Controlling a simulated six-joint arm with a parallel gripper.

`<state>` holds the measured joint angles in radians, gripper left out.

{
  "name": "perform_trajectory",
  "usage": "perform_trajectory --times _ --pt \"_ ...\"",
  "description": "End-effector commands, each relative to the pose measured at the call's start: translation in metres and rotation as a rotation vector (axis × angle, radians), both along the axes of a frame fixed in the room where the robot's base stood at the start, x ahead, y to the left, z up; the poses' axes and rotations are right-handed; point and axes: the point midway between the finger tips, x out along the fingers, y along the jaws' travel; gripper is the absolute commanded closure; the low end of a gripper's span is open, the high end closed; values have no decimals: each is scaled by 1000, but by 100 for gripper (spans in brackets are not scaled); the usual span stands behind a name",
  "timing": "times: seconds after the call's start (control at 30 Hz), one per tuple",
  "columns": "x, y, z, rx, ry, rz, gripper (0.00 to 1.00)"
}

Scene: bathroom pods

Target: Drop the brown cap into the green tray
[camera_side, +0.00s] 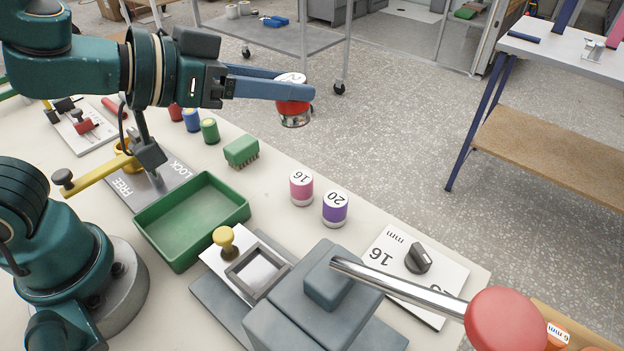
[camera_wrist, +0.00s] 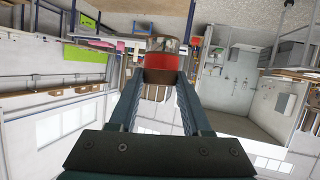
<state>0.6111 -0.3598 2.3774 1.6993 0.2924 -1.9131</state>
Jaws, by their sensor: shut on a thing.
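My gripper (camera_side: 298,92) is shut on a red capped piece (camera_side: 294,107), high above the table's far edge. The piece has a white marked top and a clear or metallic lower part. In the wrist view the held piece (camera_wrist: 162,62) sits between the fingertips, with a red band and a brownish see-through end. No cap that is clearly brown shows apart from it. The green tray (camera_side: 240,215) lies on the table below and left of my gripper, near my base. It is open and looks empty.
A pink cylinder (camera_side: 301,188), a purple cylinder (camera_side: 335,208) and a green brush-like block (camera_side: 241,151) stand right of the tray. A grey press with a red-knobbed lever (camera_side: 400,285) fills the front. Green (camera_side: 209,131) and blue (camera_side: 191,120) cylinders stand behind.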

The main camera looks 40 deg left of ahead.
Motion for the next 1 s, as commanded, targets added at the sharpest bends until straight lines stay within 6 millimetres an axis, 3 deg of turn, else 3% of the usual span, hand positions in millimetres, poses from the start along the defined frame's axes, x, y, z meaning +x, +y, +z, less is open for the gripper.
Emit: perform_trajectory --times 0.13,0.37,0.6,0.8,1.0 --pt "-2 16 -5 1 2 144 100" --pt "0 65 -7 3 3 531 100" --pt "-25 96 -17 6 2 983 100" --pt "-70 96 -26 4 -1 1339 100" --pt "-107 82 -30 0 -3 1531 100"
